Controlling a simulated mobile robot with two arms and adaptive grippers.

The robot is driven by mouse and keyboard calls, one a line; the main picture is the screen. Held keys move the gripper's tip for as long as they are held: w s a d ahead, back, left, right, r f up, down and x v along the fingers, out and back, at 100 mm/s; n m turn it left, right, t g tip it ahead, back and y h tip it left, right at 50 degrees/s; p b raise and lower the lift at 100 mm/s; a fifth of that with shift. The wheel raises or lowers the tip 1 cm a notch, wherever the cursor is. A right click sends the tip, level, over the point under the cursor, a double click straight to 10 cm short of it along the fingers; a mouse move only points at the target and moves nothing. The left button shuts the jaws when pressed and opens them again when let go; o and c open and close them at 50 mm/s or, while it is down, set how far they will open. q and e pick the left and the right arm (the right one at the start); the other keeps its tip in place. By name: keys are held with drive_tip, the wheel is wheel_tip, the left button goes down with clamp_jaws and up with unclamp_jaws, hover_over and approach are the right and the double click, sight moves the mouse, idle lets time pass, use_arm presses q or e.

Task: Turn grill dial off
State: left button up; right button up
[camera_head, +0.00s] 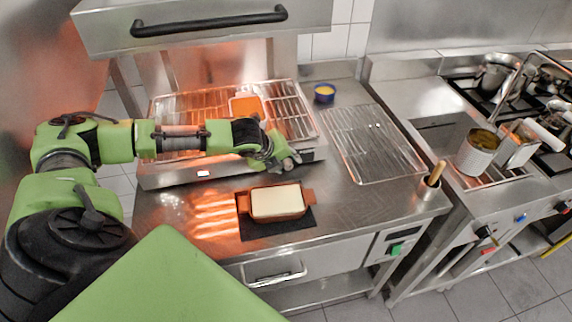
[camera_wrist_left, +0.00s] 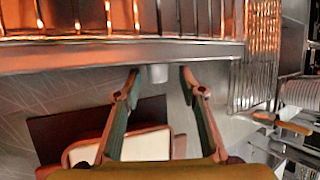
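The grill (camera_head: 180,176) stands on the steel counter, its rack glowing orange under the raised hood. My left gripper (camera_head: 292,161) is at the right part of the grill's front edge. In the left wrist view its two fingers (camera_wrist_left: 159,78) are open. A small grey cylindrical dial (camera_wrist_left: 157,73) sticks out below the grill's front panel, between the fingertips, with a gap visible on both sides. In the head view the dial is hidden by the gripper. My right gripper is not in view.
A filled brown dish (camera_head: 277,202) sits on a dark mat (camera_head: 248,231) in front of the grill. A wire rack (camera_head: 372,143) and a small blue bowl (camera_head: 324,93) are to the right. The black-handled hood (camera_head: 200,36) is overhead.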

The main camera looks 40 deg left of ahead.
use_arm(q)
wheel_tip(320, 180, up, 9)
idle(0.3)
